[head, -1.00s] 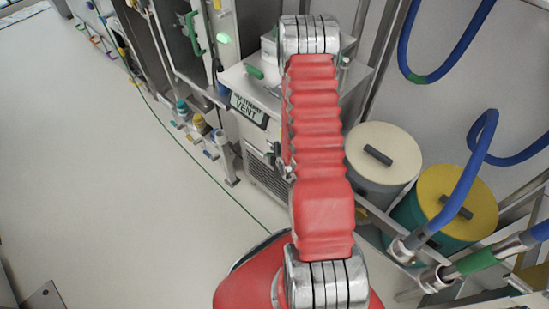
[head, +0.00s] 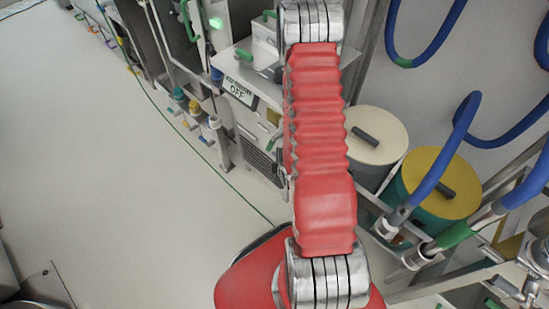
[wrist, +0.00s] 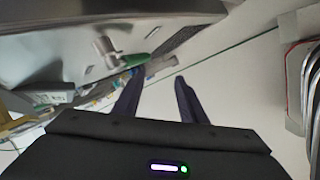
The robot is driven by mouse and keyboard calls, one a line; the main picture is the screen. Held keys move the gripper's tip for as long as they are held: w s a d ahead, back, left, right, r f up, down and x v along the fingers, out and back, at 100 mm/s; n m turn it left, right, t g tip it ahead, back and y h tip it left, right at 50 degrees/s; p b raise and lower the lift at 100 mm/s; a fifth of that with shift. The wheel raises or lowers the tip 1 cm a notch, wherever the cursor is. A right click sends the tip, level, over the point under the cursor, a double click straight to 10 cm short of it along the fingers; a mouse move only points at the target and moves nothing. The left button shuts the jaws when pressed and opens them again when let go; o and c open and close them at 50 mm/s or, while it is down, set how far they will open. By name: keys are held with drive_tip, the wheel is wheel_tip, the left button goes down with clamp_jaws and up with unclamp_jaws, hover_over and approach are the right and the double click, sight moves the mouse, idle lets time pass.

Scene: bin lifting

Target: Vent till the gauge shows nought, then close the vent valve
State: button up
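In the head view a small green handle (head: 272,143) shows on the front of a white cabinet, beside my red arm, which hides my gripper. A sign (head: 239,91) on the cabinet's upper edge reads OFF on its lower line. I cannot make out any gauge reading.
A cream-lidded drum (head: 378,125) and a yellow-lidded drum (head: 438,180) stand right of my arm. Blue hoses (head: 462,125) hang at the right. Pipes with coloured valve knobs (head: 195,107) line the left of the cabinet. The pale floor (head: 110,190) at left is clear.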

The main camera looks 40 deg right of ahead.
drive_tip(key=shift+s+a, duration=0.1)
drive_tip(key=shift+s, duration=0.15)
drive_tip(key=shift+r, duration=0.1)
drive_tip(key=shift+c, duration=0.4)
